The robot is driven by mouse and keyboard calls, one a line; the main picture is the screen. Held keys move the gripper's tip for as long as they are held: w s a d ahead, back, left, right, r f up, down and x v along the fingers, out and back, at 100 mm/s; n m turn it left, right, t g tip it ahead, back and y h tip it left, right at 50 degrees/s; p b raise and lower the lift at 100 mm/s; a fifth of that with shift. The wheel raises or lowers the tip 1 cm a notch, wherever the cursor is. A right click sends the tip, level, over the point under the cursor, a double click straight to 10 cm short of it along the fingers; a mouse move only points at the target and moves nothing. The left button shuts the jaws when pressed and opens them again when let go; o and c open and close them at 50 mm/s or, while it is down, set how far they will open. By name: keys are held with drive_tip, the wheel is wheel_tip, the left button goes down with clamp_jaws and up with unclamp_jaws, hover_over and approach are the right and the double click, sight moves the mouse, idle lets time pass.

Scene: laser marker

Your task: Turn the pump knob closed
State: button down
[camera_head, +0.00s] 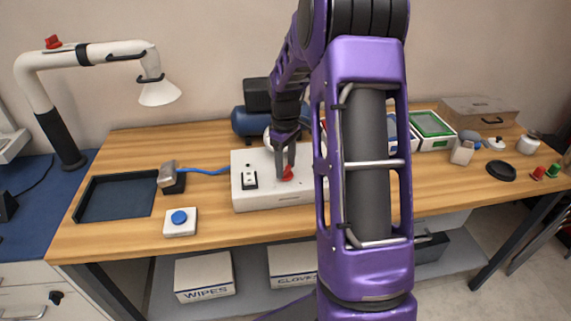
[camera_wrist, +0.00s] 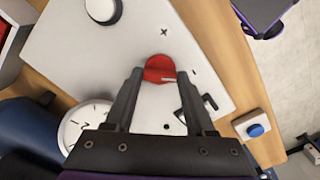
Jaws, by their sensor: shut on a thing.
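My gripper (camera_head: 284,175) reaches down to the knob from above. In the wrist view its two dark fingers (camera_wrist: 158,78) stand on either side of the knob, shut on it. The fingertips cover the knob's sides. My purple arm hides the right part of the white box in the head view.
A blue-button box (camera_head: 180,220) and a dark tray (camera_head: 115,197) stand to the left. A blue tank (camera_head: 243,122) is behind.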

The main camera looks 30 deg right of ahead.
sight(285, 168)
drive_tip(key=shift+c, duration=1.2)
unclamp_jaws()
wheel_tip(285, 168, up, 18)
drive_tip(key=shift+f, duration=0.25)
